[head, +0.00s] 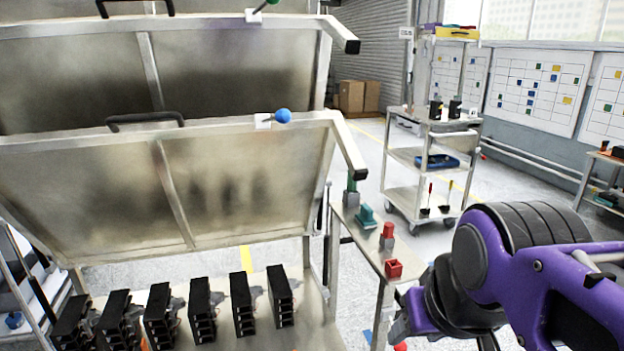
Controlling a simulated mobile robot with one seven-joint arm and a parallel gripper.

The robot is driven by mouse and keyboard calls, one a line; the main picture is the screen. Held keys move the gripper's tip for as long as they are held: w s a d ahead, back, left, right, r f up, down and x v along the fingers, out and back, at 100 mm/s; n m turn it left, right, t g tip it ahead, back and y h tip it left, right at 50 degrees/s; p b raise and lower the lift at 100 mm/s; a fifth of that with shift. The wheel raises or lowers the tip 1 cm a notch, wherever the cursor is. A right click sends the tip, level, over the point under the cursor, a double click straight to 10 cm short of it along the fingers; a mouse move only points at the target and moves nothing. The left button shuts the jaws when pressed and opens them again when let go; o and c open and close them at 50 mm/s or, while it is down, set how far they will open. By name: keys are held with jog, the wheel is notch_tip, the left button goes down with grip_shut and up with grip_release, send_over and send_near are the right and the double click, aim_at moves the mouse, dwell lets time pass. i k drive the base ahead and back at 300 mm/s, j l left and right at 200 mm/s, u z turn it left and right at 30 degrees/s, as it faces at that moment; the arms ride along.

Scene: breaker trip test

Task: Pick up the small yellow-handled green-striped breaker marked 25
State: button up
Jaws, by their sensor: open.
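I cannot make out a yellow handle, a green stripe or the number 25 on anything in the head view. Several black breaker-like blocks (200,308) stand in a row on the light bench top (312,318) at lower left. Their markings are too small to read. My purple and black arm fills the lower right, to the right of the bench. Its links show, but the jaws of my gripper do not show in this frame.
Tilted metal panels (90,200) with black handles rise behind the row. A narrow side shelf (372,250) holds a teal piece (366,216), a red-topped piece (387,232) and a red block (394,269). A wheeled cart (415,158) stands farther back on open floor.

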aim_at(435, 114)
jog(key=k+l, duration=0.15)
jog(key=l, duration=0.2)
jog(key=k+l, duration=0.15)
jog(key=l, duration=0.65)
jog(key=k+l, duration=0.1)
jog(key=l, duration=0.3)
jog(key=i+l, duration=0.1)
jog(key=l, duration=0.3)
jog(key=i+l, duration=0.1)
jog(key=l, duration=0.35)
jog(key=i+l, duration=0.6)
jog(key=l, duration=0.15)
jog(key=i+l, duration=0.6)
jog(key=i, duration=0.2)
jog(key=i+l, duration=0.2)
jog(key=i, duration=0.3)
jog(key=i+l, duration=0.25)
jog(key=i, duration=0.25)
jog(key=i+l, duration=0.2)
jog(key=i, duration=0.3)
